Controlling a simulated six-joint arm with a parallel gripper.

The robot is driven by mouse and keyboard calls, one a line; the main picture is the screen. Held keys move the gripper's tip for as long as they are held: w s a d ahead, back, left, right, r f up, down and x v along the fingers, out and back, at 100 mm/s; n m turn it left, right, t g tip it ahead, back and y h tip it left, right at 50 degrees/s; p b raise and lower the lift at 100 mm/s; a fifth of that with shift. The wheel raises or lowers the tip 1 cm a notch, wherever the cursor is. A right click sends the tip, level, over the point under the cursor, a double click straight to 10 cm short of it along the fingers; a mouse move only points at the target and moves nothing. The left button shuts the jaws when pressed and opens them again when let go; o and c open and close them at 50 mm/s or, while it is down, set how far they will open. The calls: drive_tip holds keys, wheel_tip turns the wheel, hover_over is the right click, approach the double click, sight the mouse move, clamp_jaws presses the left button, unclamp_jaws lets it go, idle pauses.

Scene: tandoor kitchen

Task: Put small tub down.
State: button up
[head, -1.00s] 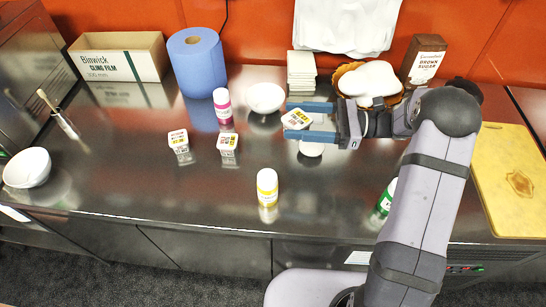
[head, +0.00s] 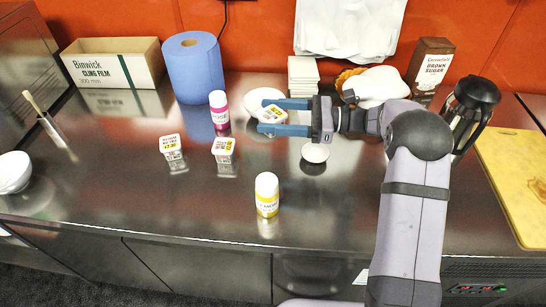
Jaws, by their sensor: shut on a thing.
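My gripper (head: 273,117) is shut on a small white tub (head: 270,112) with a printed lid, its two blue fingers on either side of it. The held tub is above the steel counter, in front of a white bowl (head: 262,98) that it partly covers. I cannot tell the height of the tub over the counter. Two similar small tubs stand on the counter to the left, one (head: 223,146) nearer the gripper and one (head: 170,143) farther left.
A pink-labelled bottle (head: 219,110) stands left of the gripper. A yellow bottle (head: 267,194) stands in front and a small white dish (head: 315,153) right of it. A blue roll (head: 194,68), a cling film box (head: 113,63) and a glass jug (head: 470,110) stand around.

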drive_tip(key=shift+f+p, duration=0.8)
drive_tip(key=shift+f, duration=3.95)
drive_tip(key=shift+f, duration=0.1)
drive_tip(key=shift+f+b, duration=0.35)
drive_tip(key=shift+f, duration=0.2)
drive_tip(key=o, duration=1.1)
drive_tip(key=shift+s+f, duration=0.1)
drive_tip(key=shift+f, duration=0.05)
drive_tip(key=shift+o, duration=0.2)
